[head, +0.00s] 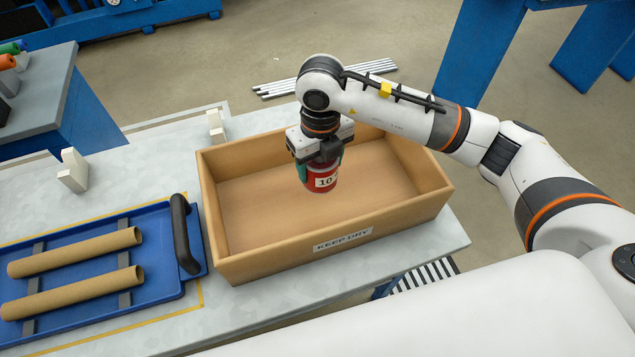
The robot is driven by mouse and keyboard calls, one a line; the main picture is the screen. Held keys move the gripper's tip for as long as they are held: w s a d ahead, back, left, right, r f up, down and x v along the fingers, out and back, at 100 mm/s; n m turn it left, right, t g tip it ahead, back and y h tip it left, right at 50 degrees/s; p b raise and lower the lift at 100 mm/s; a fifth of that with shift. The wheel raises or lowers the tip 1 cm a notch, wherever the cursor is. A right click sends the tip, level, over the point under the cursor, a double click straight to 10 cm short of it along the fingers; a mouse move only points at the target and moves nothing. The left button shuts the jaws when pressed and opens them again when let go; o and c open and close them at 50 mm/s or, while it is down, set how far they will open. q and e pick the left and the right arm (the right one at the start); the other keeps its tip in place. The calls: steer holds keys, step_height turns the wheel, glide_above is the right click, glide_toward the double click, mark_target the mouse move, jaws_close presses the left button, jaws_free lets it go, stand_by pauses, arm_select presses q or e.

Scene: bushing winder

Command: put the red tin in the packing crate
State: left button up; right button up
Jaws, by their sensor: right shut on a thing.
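The red tin (321,181) has a white label reading "10". My right gripper (319,165) points down and is shut on the tin, its fingers on either side of the tin's upper part. The packing crate (342,247) is an open tan box marked "KEEP DRY" on its near wall. The tin hangs upright over the inside of the crate. I cannot tell how far it is above the crate floor. The inside looks empty apart from the tin and gripper. My left gripper is not in view.
The crate stands on a pale grey table (385,287). Left of it is a blue tray (164,291) with a black handle and two cardboard tubes (75,251). White blocks (73,170) stand behind the tray. Metal rods (325,78) lie on the floor beyond.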

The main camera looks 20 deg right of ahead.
mark_target(321, 175)
steer(key=f, duration=0.3)
steer(key=shift+s+f, duration=0.15)
steer(key=shift+s, duration=0.1)
step_height(321, 175, down, 4)
steer(key=shift+r+p, duration=0.1)
steer(key=shift+p, duration=0.25)
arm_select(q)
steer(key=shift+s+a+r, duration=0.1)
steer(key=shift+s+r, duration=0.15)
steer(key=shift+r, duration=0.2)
arm_select(e)
steer(key=shift+w, duration=0.1)
steer(key=shift+f, duration=0.25)
steer(key=o, duration=1.1)
steer(key=shift+r, duration=0.1)
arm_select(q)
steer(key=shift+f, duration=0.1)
